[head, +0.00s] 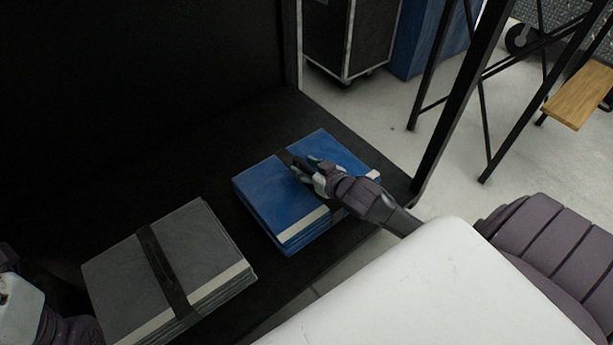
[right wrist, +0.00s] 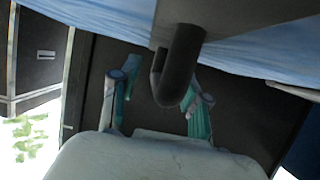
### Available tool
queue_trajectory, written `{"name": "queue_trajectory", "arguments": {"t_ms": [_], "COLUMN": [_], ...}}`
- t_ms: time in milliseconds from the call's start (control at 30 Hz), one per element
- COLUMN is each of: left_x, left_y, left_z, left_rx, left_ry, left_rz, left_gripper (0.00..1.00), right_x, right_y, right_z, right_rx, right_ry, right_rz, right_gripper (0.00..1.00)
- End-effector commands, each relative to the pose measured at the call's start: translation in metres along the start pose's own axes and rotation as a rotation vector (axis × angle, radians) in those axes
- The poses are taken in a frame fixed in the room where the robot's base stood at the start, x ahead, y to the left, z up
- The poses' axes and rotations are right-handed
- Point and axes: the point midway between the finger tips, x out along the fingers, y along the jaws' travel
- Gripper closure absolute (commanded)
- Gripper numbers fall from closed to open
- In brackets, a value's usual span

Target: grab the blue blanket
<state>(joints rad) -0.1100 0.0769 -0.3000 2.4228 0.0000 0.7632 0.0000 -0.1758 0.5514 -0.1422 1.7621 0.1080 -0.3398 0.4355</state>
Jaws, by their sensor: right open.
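The blue blanket (head: 272,196) is a folded stack with a pale edge stripe and a dark strap (head: 285,157) around it. It lies on a black platform. My right gripper (head: 303,174) is over its top, at the strap. In the right wrist view its fingers (right wrist: 160,90) are spread apart, with a dark strap loop (right wrist: 182,68) showing between them. Blue fabric (right wrist: 255,55) crosses the top of that view. I cannot tell whether the fingers touch the strap. My left gripper (head: 18,300) is partly in view at the lower left edge, away from the blue blanket.
A grey strapped blanket (head: 205,240) lies to the left on the same black platform (head: 180,165). A black wall stands behind. A dark metal frame (head: 455,95) stands at the right, with a wooden board (head: 580,95) beyond. A black case (head: 350,35) stands on the floor behind.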

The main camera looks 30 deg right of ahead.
Motion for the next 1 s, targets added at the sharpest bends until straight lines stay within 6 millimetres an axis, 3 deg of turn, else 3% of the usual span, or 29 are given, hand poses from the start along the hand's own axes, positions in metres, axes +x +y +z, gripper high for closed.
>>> {"name": "queue_trajectory", "arguments": {"t_ms": [67,367,1000], "left_x": [0.0003,0.0002,0.0028], "left_y": [0.0,0.0001,0.0], "left_z": [-0.0001,-0.0001,-0.0006], "left_rx": [0.0,0.0,-0.001], "left_ry": [-0.001,0.0,0.001], "left_rz": [0.0,0.0,-0.001], "left_gripper": [0.61,0.61,0.61], "right_x": [-0.0004,-0.0006,-0.0019], "right_y": [0.0001,0.0001,0.0], "right_z": [-0.0004,-0.0004,-0.0068], "right_rx": [0.0,0.0,-0.001], "right_ry": [0.0,0.001,0.008], "right_rz": [0.0,0.0,-0.001], "right_gripper": [0.54,1.0,1.0]}}
